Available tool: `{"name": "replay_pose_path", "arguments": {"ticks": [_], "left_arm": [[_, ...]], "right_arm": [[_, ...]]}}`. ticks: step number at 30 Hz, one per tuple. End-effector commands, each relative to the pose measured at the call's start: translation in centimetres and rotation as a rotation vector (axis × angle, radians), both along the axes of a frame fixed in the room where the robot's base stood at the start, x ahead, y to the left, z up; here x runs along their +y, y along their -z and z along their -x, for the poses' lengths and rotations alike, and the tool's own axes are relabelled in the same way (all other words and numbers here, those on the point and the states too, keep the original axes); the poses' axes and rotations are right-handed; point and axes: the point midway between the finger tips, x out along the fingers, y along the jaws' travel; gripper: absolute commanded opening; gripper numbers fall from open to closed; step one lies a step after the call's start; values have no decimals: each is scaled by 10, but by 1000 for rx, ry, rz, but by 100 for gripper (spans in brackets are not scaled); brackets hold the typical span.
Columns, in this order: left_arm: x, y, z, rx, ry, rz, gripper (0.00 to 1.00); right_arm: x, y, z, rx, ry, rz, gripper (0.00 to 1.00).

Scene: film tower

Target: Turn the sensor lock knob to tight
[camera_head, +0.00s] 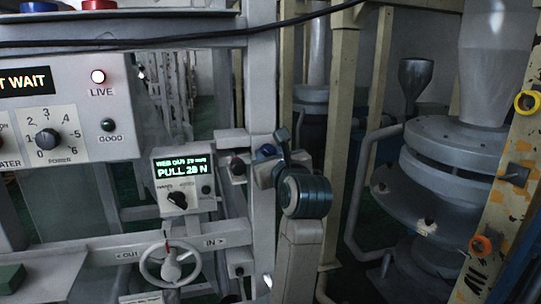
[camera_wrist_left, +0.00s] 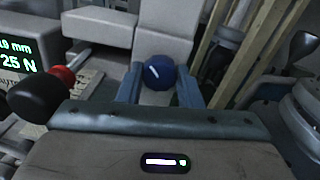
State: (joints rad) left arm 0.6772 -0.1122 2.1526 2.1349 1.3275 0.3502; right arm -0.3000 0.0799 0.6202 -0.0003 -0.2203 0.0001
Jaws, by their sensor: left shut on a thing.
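A round blue knob (camera_head: 266,151) sits on the grey frame right of the small display box. In the left wrist view the blue knob (camera_wrist_left: 158,73) carries a slanted white mark and lies between my two finger tips. My left gripper (camera_head: 272,156) is shut on it; in the left wrist view the fingers (camera_wrist_left: 159,88) stand on either side of it. No tight or loose lettering is readable near it. A black knob (camera_head: 238,167) is just left of it, and in the left wrist view this knob (camera_wrist_left: 40,97) shows a red part. My right gripper is not in view.
The display box (camera_head: 183,181) reads a pull in newtons. A white handwheel (camera_head: 170,264) with a red mark is below, by a rail (camera_head: 205,239) lettered OUT and IN. A dark cable (camera_head: 180,38) crosses above. Frame posts (camera_head: 334,110) and a grey machine (camera_head: 455,155) stand to the right.

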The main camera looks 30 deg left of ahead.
Motion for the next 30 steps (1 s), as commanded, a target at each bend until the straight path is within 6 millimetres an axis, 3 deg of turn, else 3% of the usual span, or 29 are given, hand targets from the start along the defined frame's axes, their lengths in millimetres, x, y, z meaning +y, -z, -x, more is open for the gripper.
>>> {"name": "replay_pose_path", "arguments": {"ticks": [11,30], "left_arm": [[0,-1,0,157,0,-137,9],[0,-1,0,616,-1,-530,9]], "right_arm": [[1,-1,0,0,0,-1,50],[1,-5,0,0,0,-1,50]]}}
